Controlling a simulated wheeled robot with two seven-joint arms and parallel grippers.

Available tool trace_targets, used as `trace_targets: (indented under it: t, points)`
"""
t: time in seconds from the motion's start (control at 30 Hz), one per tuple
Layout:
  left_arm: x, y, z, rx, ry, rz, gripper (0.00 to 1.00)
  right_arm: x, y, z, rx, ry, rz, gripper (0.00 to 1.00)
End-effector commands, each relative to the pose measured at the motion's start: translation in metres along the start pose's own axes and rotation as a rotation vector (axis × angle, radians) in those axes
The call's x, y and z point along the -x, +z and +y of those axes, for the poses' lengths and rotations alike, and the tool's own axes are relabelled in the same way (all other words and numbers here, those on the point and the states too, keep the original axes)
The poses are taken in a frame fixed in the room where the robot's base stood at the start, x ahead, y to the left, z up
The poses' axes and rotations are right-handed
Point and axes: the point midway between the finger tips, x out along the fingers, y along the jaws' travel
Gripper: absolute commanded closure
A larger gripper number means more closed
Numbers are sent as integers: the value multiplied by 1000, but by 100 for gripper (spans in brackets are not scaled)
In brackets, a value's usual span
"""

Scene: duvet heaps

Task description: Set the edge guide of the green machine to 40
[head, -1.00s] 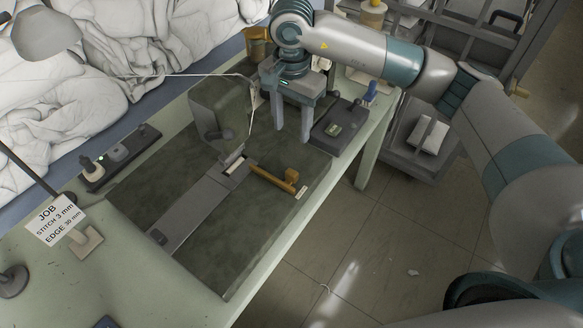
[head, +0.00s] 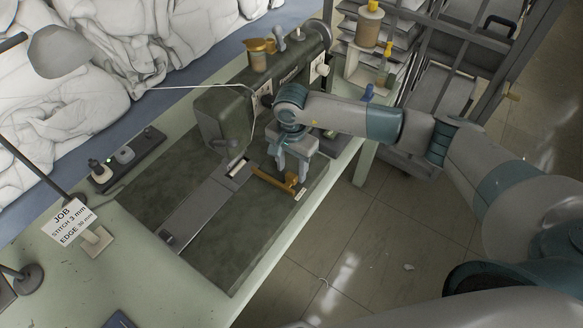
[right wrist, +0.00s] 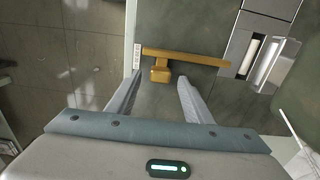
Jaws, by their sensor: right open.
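The green sewing machine (head: 240,112) stands on a dark green bed. Its brass edge guide (head: 268,180) is a bar running right from the needle plate, with a block-shaped knob near its outer end. In the right wrist view the guide's bar (right wrist: 190,57) lies across the top, and the knob (right wrist: 160,74) sits between my fingertips. A small white scale label (right wrist: 137,57) is by the bar's outer end; its marks are too small to read. My right gripper (head: 291,174) is open and points down over the knob, apparently not gripping it. My left gripper is out of view.
A job card (head: 70,221) reads stitch 3 mm, edge 30 mm. A switch box (head: 125,157) and white duvets (head: 130,45) lie to the left. A brass cup (head: 259,53) stands on the machine. A rack (head: 440,90) stands behind; open floor is at right.

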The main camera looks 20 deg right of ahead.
Motion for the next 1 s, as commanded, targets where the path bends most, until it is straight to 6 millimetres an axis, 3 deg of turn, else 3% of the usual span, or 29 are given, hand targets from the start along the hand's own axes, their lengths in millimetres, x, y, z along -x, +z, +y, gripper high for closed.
trace_targets:
  t: [0.23, 0.57, 0.6, 0.8, 1.0]
  points:
    - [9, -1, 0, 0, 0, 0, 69, -21, 0, 0, -1, 1, -1, 53]
    - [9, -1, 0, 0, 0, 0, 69, -24, 0, 0, 0, -1, 0, 53]
    - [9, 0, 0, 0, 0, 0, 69, -24, 0, 0, 0, -1, 0, 55]
    - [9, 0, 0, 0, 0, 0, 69, -24, 0, 0, 0, -1, 0, 100]
    - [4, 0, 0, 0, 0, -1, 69, -25, -4, 0, -1, -1, 1, 100]
